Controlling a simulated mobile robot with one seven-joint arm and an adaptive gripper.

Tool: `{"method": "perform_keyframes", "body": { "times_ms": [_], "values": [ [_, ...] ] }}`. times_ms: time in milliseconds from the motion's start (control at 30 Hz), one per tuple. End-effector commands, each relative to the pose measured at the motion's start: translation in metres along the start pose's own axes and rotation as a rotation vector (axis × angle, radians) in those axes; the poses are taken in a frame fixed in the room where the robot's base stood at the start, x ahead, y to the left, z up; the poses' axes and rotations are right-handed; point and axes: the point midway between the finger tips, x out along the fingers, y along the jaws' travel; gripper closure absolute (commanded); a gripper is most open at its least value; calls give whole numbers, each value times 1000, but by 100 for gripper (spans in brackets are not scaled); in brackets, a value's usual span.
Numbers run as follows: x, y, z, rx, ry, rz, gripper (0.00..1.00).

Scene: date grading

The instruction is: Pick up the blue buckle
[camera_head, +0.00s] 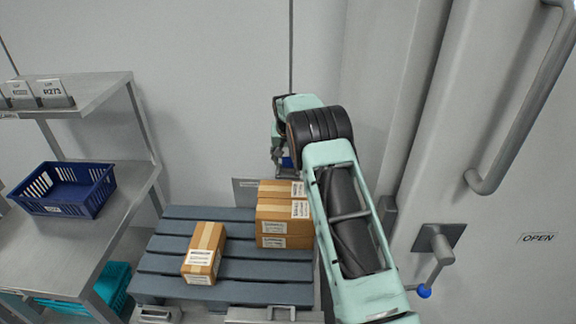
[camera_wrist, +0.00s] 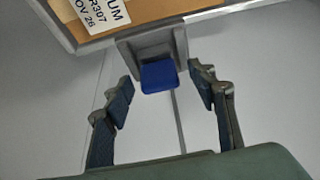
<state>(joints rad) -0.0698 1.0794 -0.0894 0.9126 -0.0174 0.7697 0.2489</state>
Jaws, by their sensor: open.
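The blue buckle (camera_wrist: 158,76) is in the wrist view, set against a grey bracket (camera_wrist: 150,48) at the edge of a grey-framed brown surface. My gripper (camera_wrist: 163,92) is open, with one finger on each side of the buckle in the picture and a visible gap on both sides. I cannot tell the depth between fingertips and buckle. In the head view my gripper (camera_head: 281,168) is near the back wall, above and behind the stacked boxes. A small patch of blue shows beside it, mostly hidden by the gripper.
Cardboard boxes (camera_head: 285,218) are stacked on a blue-grey slatted pallet (camera_head: 165,270), with one separate box (camera_head: 204,253) to their left. A metal shelf (camera_head: 25,235) with a blue basket (camera_head: 92,192) stands at the left. A door handle (camera_head: 520,100) is on the right.

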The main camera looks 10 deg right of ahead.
Motion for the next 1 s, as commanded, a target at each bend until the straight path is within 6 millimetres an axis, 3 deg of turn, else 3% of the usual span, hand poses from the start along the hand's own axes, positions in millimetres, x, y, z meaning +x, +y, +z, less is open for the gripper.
{"method": "perform_keyframes", "body": {
  "times_ms": [300, 700, 1000],
  "values": [
    [4, 0, 0, 1, 1, 0, 49],
    [4, 0, 0, 0, 1, 0, 93],
    [2, 0, -2, 0, 2, -1, 95]
  ]
}}
